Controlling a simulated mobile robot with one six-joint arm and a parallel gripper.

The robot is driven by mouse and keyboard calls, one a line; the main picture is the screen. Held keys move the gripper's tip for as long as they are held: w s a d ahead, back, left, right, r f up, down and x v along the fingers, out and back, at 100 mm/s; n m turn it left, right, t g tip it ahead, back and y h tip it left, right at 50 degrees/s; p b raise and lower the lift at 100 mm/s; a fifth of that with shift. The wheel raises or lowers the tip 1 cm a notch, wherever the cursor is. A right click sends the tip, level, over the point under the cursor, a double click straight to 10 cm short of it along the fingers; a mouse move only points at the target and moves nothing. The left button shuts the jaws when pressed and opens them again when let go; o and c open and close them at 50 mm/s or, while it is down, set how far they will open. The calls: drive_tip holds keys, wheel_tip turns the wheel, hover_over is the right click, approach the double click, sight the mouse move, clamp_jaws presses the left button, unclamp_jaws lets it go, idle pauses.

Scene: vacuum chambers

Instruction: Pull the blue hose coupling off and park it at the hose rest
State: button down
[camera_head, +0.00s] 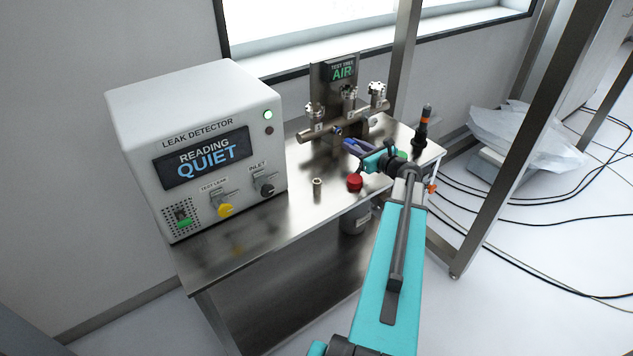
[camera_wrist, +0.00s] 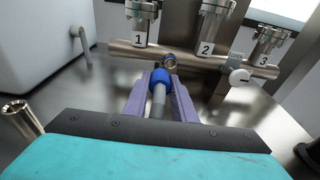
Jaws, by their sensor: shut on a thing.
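The blue hose coupling (camera_wrist: 159,80) sits between the purple fingers of my gripper (camera_wrist: 161,84), with a grey hose (camera_wrist: 157,105) running back from it toward my wrist. My gripper (camera_head: 350,145) is shut on the coupling, in front of the metal manifold (camera_head: 322,134). A small port with a blue ring (camera_wrist: 169,61) is on the manifold just beyond the coupling; I cannot tell whether they touch. A short upright metal tube (camera_head: 317,187) with an open top stands on the bench; it also shows at the left of the wrist view (camera_wrist: 21,116). I cannot tell whether it is the hose rest.
The leak detector (camera_head: 202,140) stands at left, its screen reading QUIET. Numbered valves (camera_wrist: 142,14) top the manifold, below the AIR sign (camera_head: 342,72). A red knob (camera_head: 355,182) and a black-orange tool (camera_head: 423,122) are near my gripper. The bench front (camera_head: 262,215) is clear.

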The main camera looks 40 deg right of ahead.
drive_tip(key=shift+a+r+p, duration=0.2)
drive_tip(key=shift+r+p, duration=0.1)
drive_tip(key=shift+p, duration=0.25)
drive_tip(key=shift+s+a+r+g+p, duration=0.15)
drive_tip(key=shift+a+g+p, duration=0.2)
drive_tip(key=shift+p, duration=0.55)
drive_tip(key=p, duration=0.2)
drive_tip(key=a+g+p, duration=0.1)
drive_tip(key=shift+r+p, duration=0.25)
drive_tip(key=shift+p, duration=0.1)
drive_tip(key=shift+a+r+g+p, duration=0.1)
drive_tip(key=shift+a+g+p, duration=0.15)
drive_tip(key=shift+p, duration=0.65)
drive_tip(key=a+p, duration=0.1)
drive_tip(key=p, duration=0.2)
drive_tip(key=a+g+p, duration=0.1)
drive_tip(key=p, duration=0.2)
drive_tip(key=r+g+p, duration=0.1)
drive_tip(key=p, duration=0.2)
drive_tip(key=shift+s+a+r+p, duration=0.1)
drive_tip(key=shift+s+a+p, duration=0.2)
drive_tip(key=shift+a+p, duration=0.1)
